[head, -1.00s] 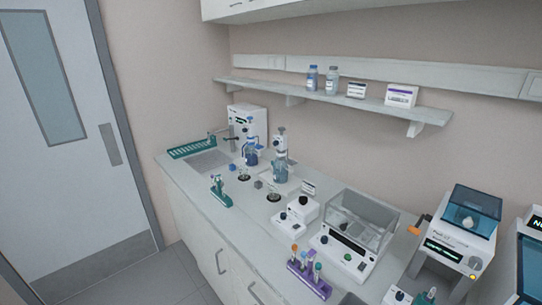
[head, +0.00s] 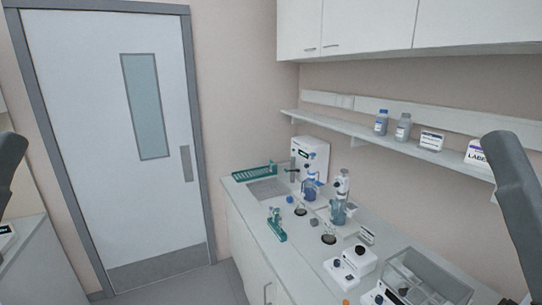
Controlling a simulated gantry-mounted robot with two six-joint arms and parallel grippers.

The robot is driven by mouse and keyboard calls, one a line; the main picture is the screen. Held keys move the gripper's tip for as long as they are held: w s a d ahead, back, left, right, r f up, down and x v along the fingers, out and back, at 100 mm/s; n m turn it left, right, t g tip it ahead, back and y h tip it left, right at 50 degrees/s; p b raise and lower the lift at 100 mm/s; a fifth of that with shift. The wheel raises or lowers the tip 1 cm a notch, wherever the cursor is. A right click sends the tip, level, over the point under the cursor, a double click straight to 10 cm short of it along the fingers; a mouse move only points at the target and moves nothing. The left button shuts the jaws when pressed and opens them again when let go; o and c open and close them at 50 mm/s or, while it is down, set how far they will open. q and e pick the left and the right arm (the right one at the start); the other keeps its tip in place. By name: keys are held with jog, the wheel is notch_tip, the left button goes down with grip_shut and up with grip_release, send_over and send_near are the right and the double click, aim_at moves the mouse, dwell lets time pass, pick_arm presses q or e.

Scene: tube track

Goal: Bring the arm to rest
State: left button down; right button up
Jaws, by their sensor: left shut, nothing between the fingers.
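A dark grey link of my left arm (head: 10,165) shows at the left edge of the head view. A larger dark grey link of my right arm (head: 515,195) stands tilted at the right edge. I see no fingers of either gripper, and neither arm touches anything on the bench in this view.
The bench (head: 248,208) runs along the right wall with a green rack (head: 255,172), a green stand (head: 277,228), blue-topped bottles and white instruments on it. A shelf (head: 345,127) hangs above it. A closed door (head: 90,140) is at the left, with clear floor before it.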

notch_tip(320, 180, up, 17)
jog(key=p, duration=1.4)
jog(key=shift+r, duration=0.2)
